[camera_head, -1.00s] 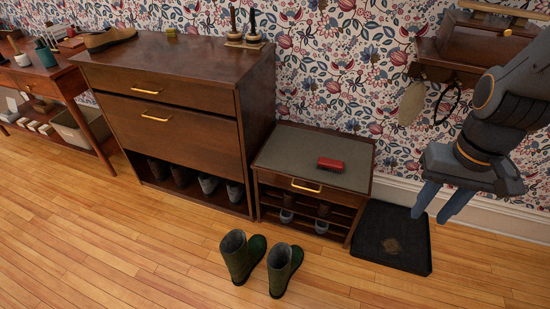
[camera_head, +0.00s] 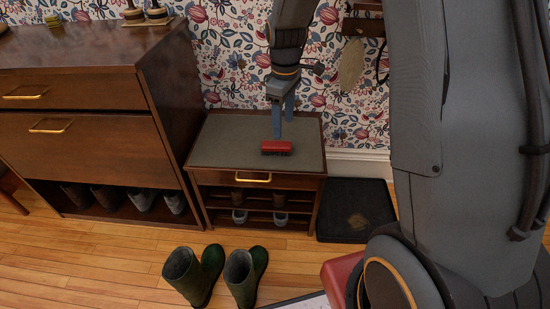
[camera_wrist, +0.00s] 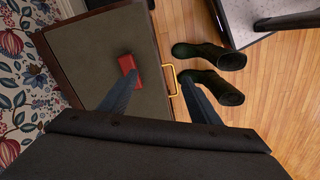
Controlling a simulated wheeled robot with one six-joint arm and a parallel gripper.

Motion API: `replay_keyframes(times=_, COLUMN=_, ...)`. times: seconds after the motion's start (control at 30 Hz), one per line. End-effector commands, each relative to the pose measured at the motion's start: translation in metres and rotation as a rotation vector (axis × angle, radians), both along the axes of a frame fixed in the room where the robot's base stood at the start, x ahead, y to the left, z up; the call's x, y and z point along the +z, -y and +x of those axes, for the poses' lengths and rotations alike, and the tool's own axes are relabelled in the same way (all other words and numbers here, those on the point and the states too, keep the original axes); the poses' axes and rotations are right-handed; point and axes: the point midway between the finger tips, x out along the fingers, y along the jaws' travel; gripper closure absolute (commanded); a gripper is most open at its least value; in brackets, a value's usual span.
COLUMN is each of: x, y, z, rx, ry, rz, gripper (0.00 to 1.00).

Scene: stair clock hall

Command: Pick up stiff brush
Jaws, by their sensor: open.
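The stiff brush (camera_head: 276,147), a small red block with a darker lower side, lies on the grey top of the low shoe bench (camera_head: 225,140). In the wrist view the brush (camera_wrist: 128,64) shows just beyond the tip of the left finger. My gripper (camera_head: 281,128) points down over the bench top, just behind and above the brush. Its fingers are apart with nothing between them; they also show in the wrist view (camera_wrist: 158,88). I cannot tell the exact height of the fingertips above the bench.
A taller dark cabinet (camera_head: 95,85) stands left of the bench. Green boots (camera_head: 240,275) stand on the floor in front. A black tray (camera_head: 352,208) lies to the right. A patterned wall (camera_head: 225,70) is close behind. The bench drawer has a brass handle (camera_head: 247,177).

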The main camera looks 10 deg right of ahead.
Motion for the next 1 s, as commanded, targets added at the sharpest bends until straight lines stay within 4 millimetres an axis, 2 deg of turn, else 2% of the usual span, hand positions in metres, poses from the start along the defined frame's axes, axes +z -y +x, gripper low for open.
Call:
replay_keyframes(times=0.03, x=-0.031, y=0.0, z=0.023, rx=0.069, ry=-0.004, rz=0.0, gripper=0.43)
replay_keyframes(times=0.1, x=-0.054, y=0.0, z=0.048, rx=0.166, ry=-0.003, rz=0.0, gripper=0.43)
replay_keyframes(times=0.2, x=-0.079, y=0.0, z=0.073, rx=0.276, ry=-0.005, rz=-0.001, gripper=0.43)
replay_keyframes(times=0.3, x=-0.095, y=0.001, z=0.089, rx=0.347, ry=-0.005, rz=-0.001, gripper=0.43)
replay_keyframes(times=0.43, x=-0.106, y=0.002, z=0.097, rx=0.389, ry=-0.005, rz=-0.002, gripper=0.43)
replay_keyframes(times=0.83, x=-0.14, y=0.005, z=0.097, rx=0.391, ry=-0.006, rz=-0.002, gripper=0.43)
replay_keyframes(times=1.0, x=-0.165, y=0.008, z=0.098, rx=0.39, ry=-0.007, rz=-0.001, gripper=0.43)
